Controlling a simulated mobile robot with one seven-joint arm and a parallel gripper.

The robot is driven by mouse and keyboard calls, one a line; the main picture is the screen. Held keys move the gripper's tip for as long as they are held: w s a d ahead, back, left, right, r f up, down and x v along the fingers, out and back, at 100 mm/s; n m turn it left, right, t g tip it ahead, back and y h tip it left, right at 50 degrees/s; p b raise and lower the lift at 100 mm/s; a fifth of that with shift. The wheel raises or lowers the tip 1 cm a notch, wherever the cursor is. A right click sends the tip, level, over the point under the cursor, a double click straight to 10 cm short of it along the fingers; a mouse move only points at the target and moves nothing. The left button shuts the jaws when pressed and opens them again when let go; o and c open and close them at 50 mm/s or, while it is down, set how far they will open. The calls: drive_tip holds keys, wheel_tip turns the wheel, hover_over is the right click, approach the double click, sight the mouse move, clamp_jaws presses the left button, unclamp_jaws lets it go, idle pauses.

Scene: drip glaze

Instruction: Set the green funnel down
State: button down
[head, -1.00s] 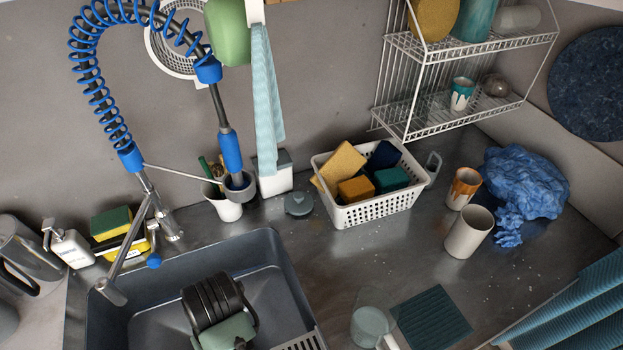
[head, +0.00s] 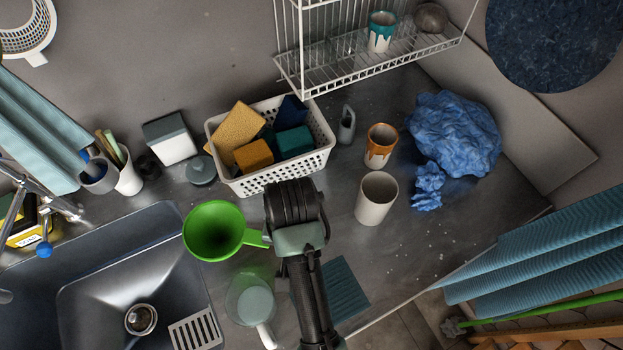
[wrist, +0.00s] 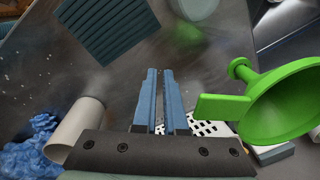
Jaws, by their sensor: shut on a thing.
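The green funnel (head: 213,231) is in the head view beside my gripper (head: 293,212), over the counter's edge near the sink's right rim. Its wide mouth faces up and its flat handle points right toward my gripper. In the wrist view the funnel (wrist: 285,105) is at the right, its handle tab close to the right finger. The two blue fingers of my gripper (wrist: 161,75) are close together, shut on the funnel; the exact contact is hard to see. In the head view my wrist hides the fingertips.
A white basket (head: 270,178) of sponges stands behind my gripper. A clear jug (head: 245,300) is just in front of the funnel, and a ribbed teal mat (head: 345,290) lies right of it. A pale cup (head: 377,198), an orange-glazed cup (head: 382,140) and crumpled blue cloth (head: 455,135) stand right.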

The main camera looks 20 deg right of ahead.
drive_tip(key=s+d+r+m+h+p, duration=0.1)
drive_tip(key=s+d+r+m+p, duration=0.15)
drive_tip(key=s+d+m, duration=0.55)
drive_tip(key=shift+w+a+f+m+g+p, duration=0.15)
drive_tip(key=shift+w+f+m, duration=0.3)
drive_tip(key=shift+f, duration=1.15)
drive_tip(key=shift+w+d+f+m+g+p, duration=0.1)
drive_tip(key=shift+w+f+m, duration=0.3)
drive_tip(key=shift+f, duration=1.25)
drive_tip(key=shift+w+a+f+m+g+p, duration=0.15)
drive_tip(key=shift+w+f+m, duration=0.3)
drive_tip(key=shift+f, duration=1.15)
drive_tip(key=c, duration=1)
unclamp_jaws()
drive_tip(key=shift+r, duration=0.1)
wheel_tip(320, 180, up, 12)
drive_tip(key=shift+a+f+b, duration=0.1)
drive_tip(key=shift+b, duration=0.25)
